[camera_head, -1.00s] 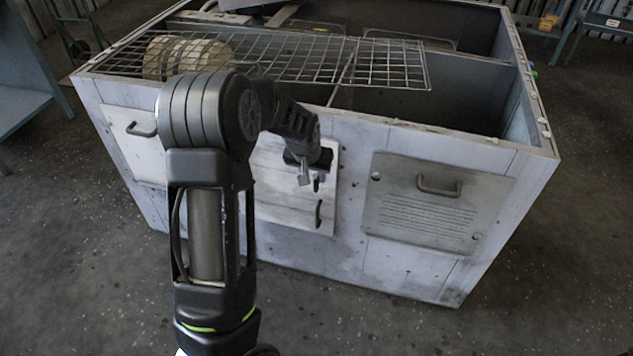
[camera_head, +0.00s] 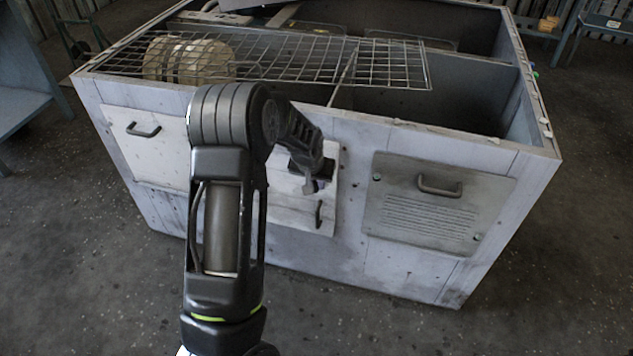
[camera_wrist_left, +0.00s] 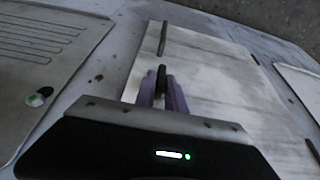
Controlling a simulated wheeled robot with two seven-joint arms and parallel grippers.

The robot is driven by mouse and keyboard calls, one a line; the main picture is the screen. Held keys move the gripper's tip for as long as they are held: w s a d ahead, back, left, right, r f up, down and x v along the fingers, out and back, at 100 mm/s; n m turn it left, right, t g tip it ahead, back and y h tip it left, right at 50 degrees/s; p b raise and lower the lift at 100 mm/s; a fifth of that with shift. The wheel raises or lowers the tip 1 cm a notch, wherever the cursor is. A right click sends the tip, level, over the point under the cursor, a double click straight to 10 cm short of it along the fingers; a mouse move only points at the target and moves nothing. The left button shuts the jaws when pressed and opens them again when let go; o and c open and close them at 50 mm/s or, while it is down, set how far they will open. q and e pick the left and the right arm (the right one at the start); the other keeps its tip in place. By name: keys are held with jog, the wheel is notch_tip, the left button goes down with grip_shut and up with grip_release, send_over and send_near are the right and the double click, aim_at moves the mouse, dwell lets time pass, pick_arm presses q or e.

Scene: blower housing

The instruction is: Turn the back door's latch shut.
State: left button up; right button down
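The back door, a pale panel (camera_head: 300,213) in the near wall of the housing, lies flush with the wall. Its dark handle (camera_head: 318,213) stands near its right edge and also shows in the left wrist view (camera_wrist_left: 163,38). The small dark latch (camera_wrist_left: 161,76) is between the purple fingers of my left gripper (camera_wrist_left: 161,92), with little or no gap visible. In the head view my left gripper (camera_head: 318,184) is at the door's right edge and hides most of the latch. My right gripper is not in view.
A louvred panel (camera_head: 432,205) with a handle is right of the door, and another pale panel (camera_head: 150,150) is left. The housing is open on top, with a wire grid (camera_head: 385,68) over part of it. The floor in front is clear.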

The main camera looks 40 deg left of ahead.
pick_arm(q)
grip_shut()
jog(key=shift+d+y, duration=0.1)
jog(key=shift+y, duration=0.2)
jog(key=shift+w+d, duration=0.1)
jog(key=shift+w+d+f+m+g+y+b, duration=0.2)
jog(key=shift+m+g+y+b, duration=0.45)
jog(key=shift+y+b, duration=1.85)
jog(key=shift+s+d+f+m+g+y+b, duration=0.15)
jog(key=shift+f+m+g+y+b, duration=0.45)
jog(key=shift+y+b, duration=1.9)
jog(key=shift+w+d+r+m+g+y+b, duration=0.1)
jog(key=shift+m+g+y+b, duration=0.25)
jog(key=shift+m+y+b, duration=1.4)
jog(key=n+y, duration=0.1)
jog(key=y, duration=0.1)
jog(key=shift+a+n+y, duration=0.1)
jog(key=shift+n+y, duration=0.2)
jog(key=shift+y, duration=0.05)
